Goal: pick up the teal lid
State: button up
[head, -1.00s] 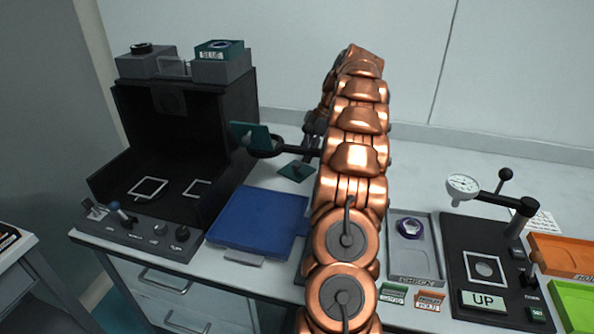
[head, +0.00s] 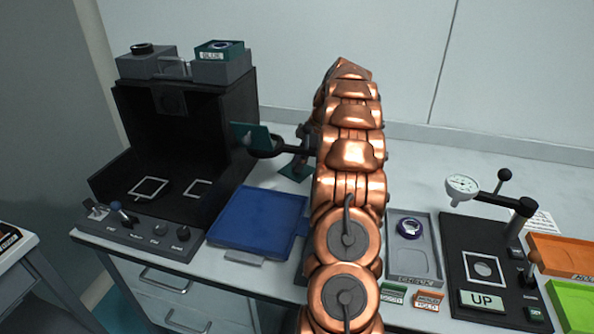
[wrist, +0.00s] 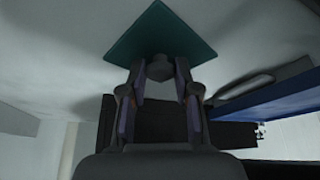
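Small gaps seem to show between knob and fingertips.
A blue tray (head: 258,218) lies in front of the lid, left of my arm. A dark open-fronted box (head: 180,140) is farther left. A grey check tray (head: 427,262) and black gauge stand (head: 455,250) are right.

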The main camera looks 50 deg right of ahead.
grip_shut()
